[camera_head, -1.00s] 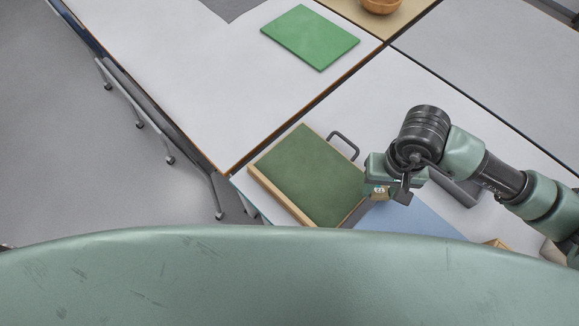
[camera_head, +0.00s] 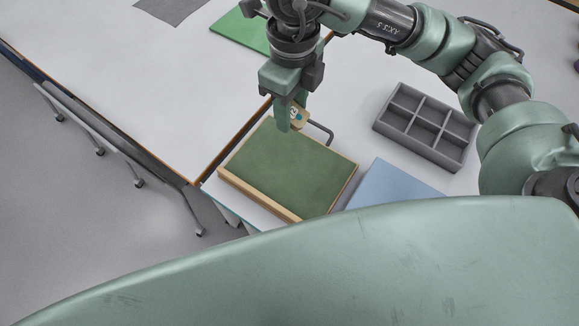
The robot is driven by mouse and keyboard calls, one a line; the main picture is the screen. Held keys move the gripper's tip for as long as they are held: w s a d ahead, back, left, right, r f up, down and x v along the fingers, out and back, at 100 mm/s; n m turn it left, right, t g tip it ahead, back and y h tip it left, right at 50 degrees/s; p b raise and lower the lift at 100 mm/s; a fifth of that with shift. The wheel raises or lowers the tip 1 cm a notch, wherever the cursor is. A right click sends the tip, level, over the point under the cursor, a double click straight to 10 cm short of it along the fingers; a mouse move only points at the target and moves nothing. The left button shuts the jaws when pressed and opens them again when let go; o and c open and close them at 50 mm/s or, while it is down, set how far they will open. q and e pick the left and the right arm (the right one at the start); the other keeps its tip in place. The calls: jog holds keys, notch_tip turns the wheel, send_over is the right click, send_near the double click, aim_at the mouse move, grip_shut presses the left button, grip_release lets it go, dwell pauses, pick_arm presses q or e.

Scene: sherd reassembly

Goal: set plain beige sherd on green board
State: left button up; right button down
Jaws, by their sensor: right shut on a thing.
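My right gripper (camera_head: 291,122) points down and is shut on a small beige sherd (camera_head: 301,117). A small pale-and-teal mark shows beside the fingers, and the fingers hide part of the sherd. They are over the back edge of a dark green board (camera_head: 285,170) with a wooden rim; whether the sherd touches it, I cannot tell. The board's surface looks bare. A brighter green flat board (camera_head: 232,30) lies on the far table, partly hidden by my right arm. My left gripper is not in view.
A grey tray with several compartments (camera_head: 425,127) stands right of the dark green board, and a blue mat (camera_head: 395,186) lies between them. A dark handle (camera_head: 320,132) sticks out behind the board. A grey mat (camera_head: 172,8) lies on the far table, which has free room.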

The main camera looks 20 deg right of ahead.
aim_at(290, 166)
jog(key=shift+a+r+m, duration=0.1)
jog(key=shift+r+m, duration=0.2)
jog(key=shift+m, duration=0.5)
notch_tip(290, 166, down, 20)
jog(key=shift+r, duration=0.15)
jog(key=shift+f+b, duration=0.25)
jog(key=shift+b, duration=0.05)
jog(key=c, duration=0.8)
grip_release()
jog(key=shift+r, duration=0.1)
jog(key=shift+c, duration=0.2)
jog(key=shift+r, duration=0.1)
